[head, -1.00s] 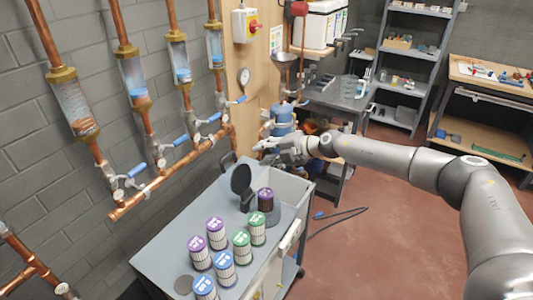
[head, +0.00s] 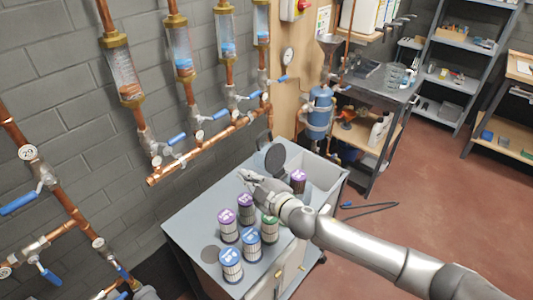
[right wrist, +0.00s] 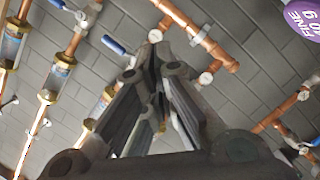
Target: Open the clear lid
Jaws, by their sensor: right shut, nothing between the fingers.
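My right gripper (head: 249,178) is shut and empty. It is above the grey cart top (head: 190,225), at the upper left of the cartridges. Its closed fingers also show in the right wrist view (right wrist: 158,62), with the wall and pipes behind. A dark round lid (head: 275,158) stands raised at the cart's back, right of the gripper and apart from it. No lid that looks clear can be made out. Clear sight tubes (head: 122,75) with brass ends hang on the copper pipes along the wall. My left gripper is not in view.
Several cartridges with purple, blue (head: 231,264) and green tops stand on the cart, partly under my right arm. A purple-topped one (head: 298,180) is near the raised lid. Blue-handled valves (head: 177,139) stick out from the wall pipes. The red floor at right is largely clear.

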